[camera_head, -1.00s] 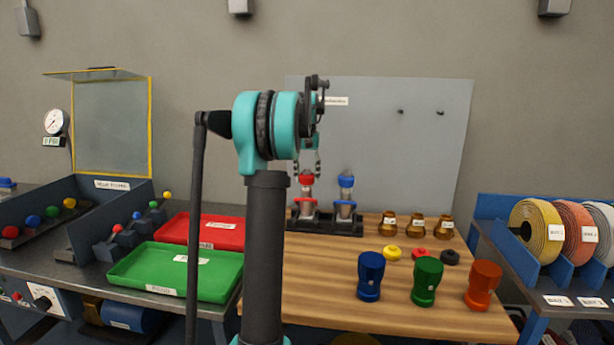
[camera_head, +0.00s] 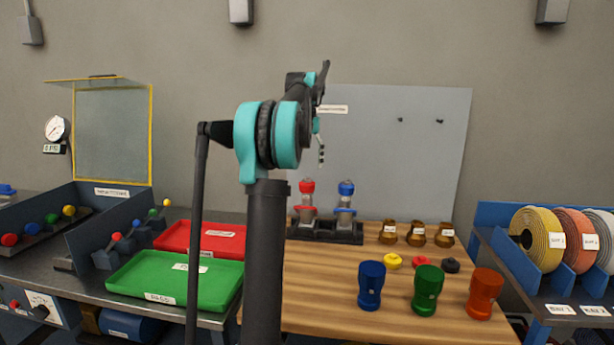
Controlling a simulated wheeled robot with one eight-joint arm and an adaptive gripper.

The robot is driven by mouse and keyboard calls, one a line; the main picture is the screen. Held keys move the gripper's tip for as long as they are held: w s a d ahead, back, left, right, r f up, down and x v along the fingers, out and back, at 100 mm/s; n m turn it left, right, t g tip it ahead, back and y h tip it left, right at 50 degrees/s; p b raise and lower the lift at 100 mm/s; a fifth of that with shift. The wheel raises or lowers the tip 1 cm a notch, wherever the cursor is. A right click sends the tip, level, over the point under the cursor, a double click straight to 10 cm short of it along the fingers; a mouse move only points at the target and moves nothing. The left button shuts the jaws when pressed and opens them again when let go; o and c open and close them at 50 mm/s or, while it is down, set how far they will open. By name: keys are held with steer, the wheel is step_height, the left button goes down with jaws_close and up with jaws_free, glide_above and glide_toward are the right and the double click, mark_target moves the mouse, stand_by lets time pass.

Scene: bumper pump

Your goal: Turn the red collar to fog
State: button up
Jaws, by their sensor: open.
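A nozzle with a red collar (camera_head: 307,187) stands upright in a dark stand (camera_head: 326,231) at the back of the wooden bench. A nozzle with a blue collar (camera_head: 346,188) stands to its right in the same stand. My gripper (camera_head: 321,153) is raised above and slightly right of the red collar in the picture, clear of it. Its fingers are small and seen from the side, partly behind my arm. It holds nothing that I can see. Any marking for fog on the collar is too small to read.
On the wooden bench (camera_head: 330,285), several brass fittings (camera_head: 415,233) stand right of the stand. Yellow, red and black caps and blue, green (camera_head: 427,290) and orange nozzles stand in front. Green (camera_head: 170,276) and red trays lie left. A grey board (camera_head: 420,160) rises behind.

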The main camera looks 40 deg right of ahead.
steer(key=shift+r, duration=2)
